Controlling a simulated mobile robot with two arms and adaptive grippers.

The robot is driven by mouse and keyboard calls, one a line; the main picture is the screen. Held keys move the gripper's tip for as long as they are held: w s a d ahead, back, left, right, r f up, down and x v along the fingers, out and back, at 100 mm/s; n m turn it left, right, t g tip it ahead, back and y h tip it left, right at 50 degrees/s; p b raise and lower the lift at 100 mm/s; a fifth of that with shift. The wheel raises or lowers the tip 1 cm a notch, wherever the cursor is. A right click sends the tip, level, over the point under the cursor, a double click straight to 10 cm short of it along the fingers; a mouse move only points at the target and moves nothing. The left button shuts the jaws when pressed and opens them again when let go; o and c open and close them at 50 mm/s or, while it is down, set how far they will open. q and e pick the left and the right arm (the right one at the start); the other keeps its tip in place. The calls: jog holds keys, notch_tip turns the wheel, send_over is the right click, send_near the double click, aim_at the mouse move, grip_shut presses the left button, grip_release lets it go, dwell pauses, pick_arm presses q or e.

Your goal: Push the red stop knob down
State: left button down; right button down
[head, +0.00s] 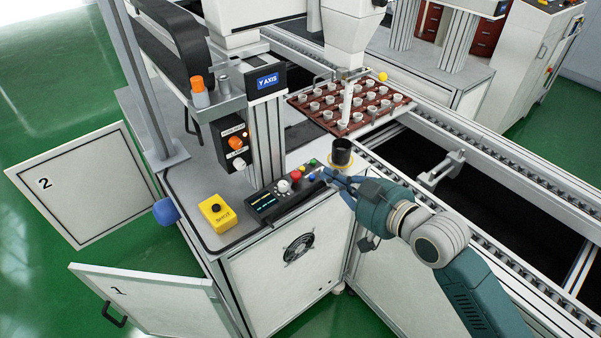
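The red stop knob (296,175) shows as a small red cap on the sloped control panel (268,208) at the front edge of the machine top. My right gripper (322,174) reaches in from the lower right. Its fingertips are at the right end of the panel, to the right of the red knob and apart from it in the picture. The fingers are small and overlap here, so I cannot tell if they are open or shut. My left gripper is out of view.
Green and blue buttons (313,176) sit between the red knob and my fingertips. A black cup (342,152) stands just behind the gripper. A yellow SHOT box (217,213) is left of the panel. A post with an orange-knob box (236,144) rises behind.

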jog(key=shift+s+a+r, duration=0.2)
jog(key=shift+a+r, duration=0.05)
jog(key=shift+r, duration=0.25)
jog(key=shift+s+a+r, duration=0.2)
jog(key=shift+r, duration=0.25)
jog(key=p, duration=0.2)
send_over(296, 177)
jog(key=shift+s+d+f, duration=0.1)
jog(key=shift+d+f, duration=0.1)
jog(key=shift+f, duration=0.4)
jog(key=shift+s+d+f, duration=0.1)
jog(key=shift+d+f, duration=0.1)
jog(key=shift+f, duration=0.35)
notch_tip(296, 177, down, 3)
jog(key=shift+s+d, duration=0.1)
jog(key=shift+s, duration=0.05)
jog(key=shift+d+f, duration=0.1)
jog(key=shift+f, duration=0.45)
